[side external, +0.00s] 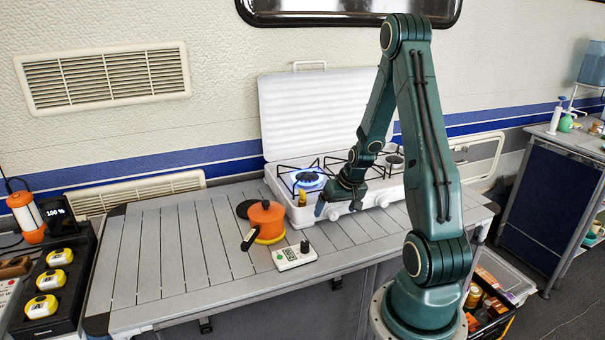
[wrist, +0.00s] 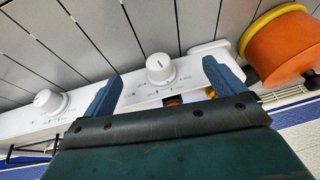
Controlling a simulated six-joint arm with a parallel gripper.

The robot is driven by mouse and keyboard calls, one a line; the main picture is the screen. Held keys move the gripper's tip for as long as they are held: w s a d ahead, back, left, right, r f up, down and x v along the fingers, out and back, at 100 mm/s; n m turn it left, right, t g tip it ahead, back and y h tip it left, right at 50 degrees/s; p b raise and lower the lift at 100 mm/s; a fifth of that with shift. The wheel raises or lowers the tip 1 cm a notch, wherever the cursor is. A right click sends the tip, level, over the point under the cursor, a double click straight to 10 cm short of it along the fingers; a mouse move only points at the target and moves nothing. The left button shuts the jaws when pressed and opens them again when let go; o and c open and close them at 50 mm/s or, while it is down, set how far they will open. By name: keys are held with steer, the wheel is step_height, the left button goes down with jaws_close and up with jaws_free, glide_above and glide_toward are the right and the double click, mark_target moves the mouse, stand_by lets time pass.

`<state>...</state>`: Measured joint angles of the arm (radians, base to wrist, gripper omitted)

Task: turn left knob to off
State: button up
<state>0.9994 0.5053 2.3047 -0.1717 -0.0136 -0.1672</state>
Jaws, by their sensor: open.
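The white stove (side external: 300,213) stands on the slatted table with its lid up. A blue flame (side external: 309,180) burns on its left burner. The left knob (side external: 333,214) is white and round, on the stove's front; in the wrist view the knob (wrist: 160,68) shows a dark pointer line directed up the picture. My gripper (side external: 338,203) is at the stove's front left. In the wrist view its blue fingers stand apart on either side of the left knob, with visible gaps; contact cannot be told. The right knob (side external: 382,201) also shows in the wrist view (wrist: 50,102), outside the fingers.
A small yellow-brown item (side external: 302,199) stands by the stove's left corner. The table's left part (side external: 170,260) is clear.

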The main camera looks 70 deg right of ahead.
mark_target(331, 213)
steer(key=shift+v, duration=2.3)
steer(key=shift+w+d, duration=0.1)
steer(key=shift+w, duration=0.1)
steer(key=shift+w+a+f+n+g+h, duration=0.15)
steer(key=shift+w+a+g+h, duration=0.15)
steer(key=shift+a+g+h, duration=0.2)
steer(key=shift+w+a+r+n+g+h, duration=0.1)
steer(key=shift+w+a+g+h, duration=0.15)
steer(key=shift+a+g+h, duration=0.25)
steer(key=shift+w+a+f+n+g+h, duration=0.15)
steer(key=shift+w+a+g+h, duration=0.2)
steer(key=shift+g+h, duration=0.25)
steer(key=shift+s, duration=0.1)
steer(key=shift+d+f, duration=0.1)
steer(key=shift+x, duration=3.35)
